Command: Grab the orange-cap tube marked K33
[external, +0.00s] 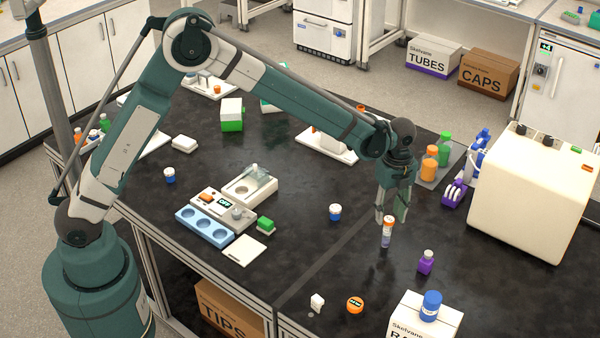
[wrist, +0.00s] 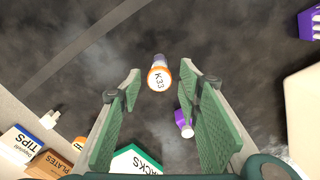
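The tube marked K33 (external: 387,234) stands upright on the black bench, with an orange band around its white cap top. My gripper (external: 392,217) points down just above and around the tube's top. In the wrist view my gripper (wrist: 160,82) is open, with green pads on both sides. The tube sits between the fingertips with gaps on each side; no contact shows.
A large cream machine (external: 532,195) stands at right.

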